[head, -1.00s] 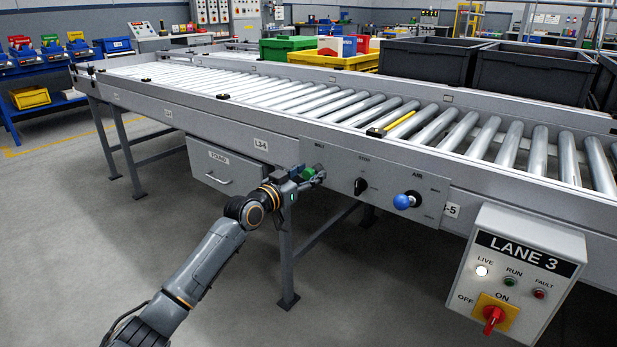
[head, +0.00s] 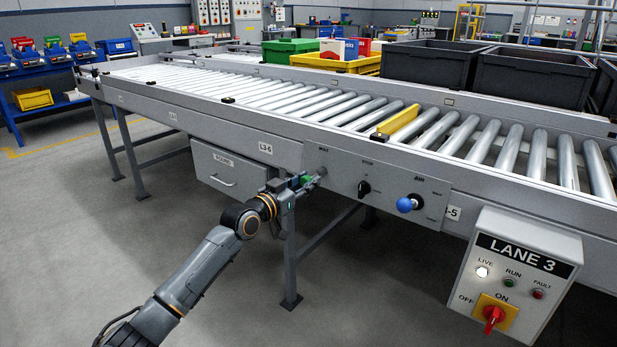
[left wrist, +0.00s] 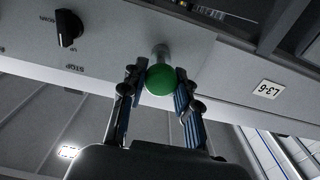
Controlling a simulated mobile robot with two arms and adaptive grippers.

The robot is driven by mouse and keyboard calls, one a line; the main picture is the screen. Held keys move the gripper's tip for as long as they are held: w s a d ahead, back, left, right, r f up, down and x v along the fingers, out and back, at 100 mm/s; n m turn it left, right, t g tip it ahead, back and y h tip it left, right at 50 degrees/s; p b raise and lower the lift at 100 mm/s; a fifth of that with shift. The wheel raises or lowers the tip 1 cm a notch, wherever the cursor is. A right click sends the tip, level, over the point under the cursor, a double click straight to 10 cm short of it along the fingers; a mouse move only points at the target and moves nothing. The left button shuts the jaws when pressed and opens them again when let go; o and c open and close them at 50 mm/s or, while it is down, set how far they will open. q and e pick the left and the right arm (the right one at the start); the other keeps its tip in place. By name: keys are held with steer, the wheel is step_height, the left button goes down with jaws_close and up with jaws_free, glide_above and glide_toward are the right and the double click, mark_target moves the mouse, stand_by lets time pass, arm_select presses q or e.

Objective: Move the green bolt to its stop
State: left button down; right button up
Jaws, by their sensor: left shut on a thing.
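The green bolt (head: 304,181) has a round green knob on a metal rod that sticks out of the grey panel (head: 340,172) on the conveyor's side. In the left wrist view the knob (left wrist: 161,80) sits between the two fingers, with its rod running back into the panel. My left gripper (head: 303,182) is shut on the knob; it also shows in the left wrist view (left wrist: 160,88). The head view shows the knob partly hidden by the fingers. A yellow plate (head: 398,123) stands up between the rollers. My right gripper is not in view.
To the right on the panel are a black rotary switch (head: 364,188) and a blue knob (head: 404,205). A LANE 3 control box (head: 520,270) hangs further right. A drawer (head: 228,172) and a conveyor leg (head: 289,260) are close to my arm. The floor in front is clear.

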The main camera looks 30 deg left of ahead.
arm_select(q)
steer(key=shift+f, duration=0.1)
steer(key=c, duration=1)
jaws_free()
steer(key=shift+s, duration=0.1)
steer(key=s+a, duration=0.1)
steer(key=s, duration=1.1)
